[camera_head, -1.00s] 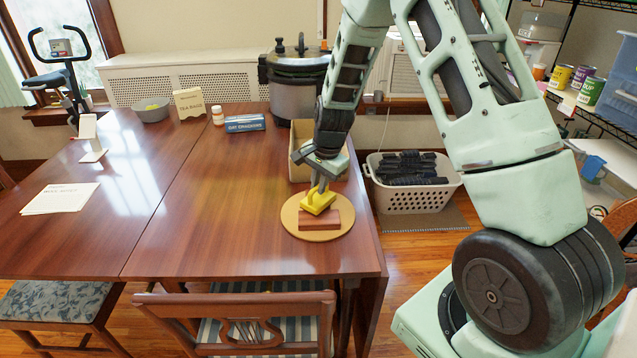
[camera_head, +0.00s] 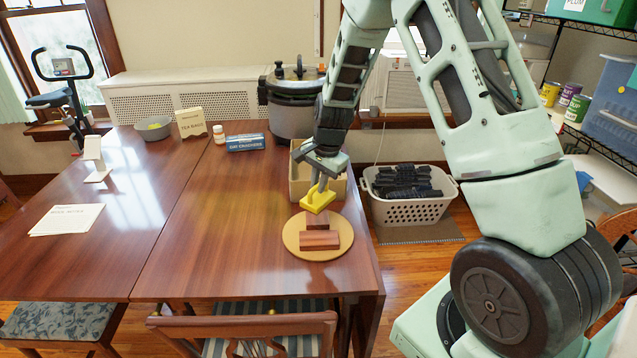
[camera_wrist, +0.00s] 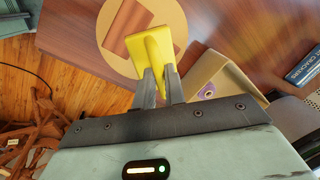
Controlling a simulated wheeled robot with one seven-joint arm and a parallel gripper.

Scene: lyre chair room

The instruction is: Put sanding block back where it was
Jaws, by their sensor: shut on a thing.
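The yellow sanding block (camera_head: 318,200), a flat pad with a raised grip, is held in my gripper (camera_head: 320,184). My gripper is shut on the grip, and in the wrist view the two fingers (camera_wrist: 159,88) pinch the yellow piece (camera_wrist: 140,42). The block hangs over the far side of a round tan board (camera_head: 291,230) near the right end of the table. Two reddish-brown blocks, a front one (camera_head: 319,241) and a rear one (camera_head: 317,222), lie on the board. The yellow block partly covers the rear one, and I cannot tell the gap between them.
An open cardboard box (camera_head: 299,184) stands just behind the board. A large pot (camera_head: 292,112), a blue cracker box (camera_head: 245,143) and a tea box (camera_head: 191,122) stand farther back. A laundry basket (camera_head: 410,211) is on the floor to the right. The table's middle (camera_head: 215,225) is clear.

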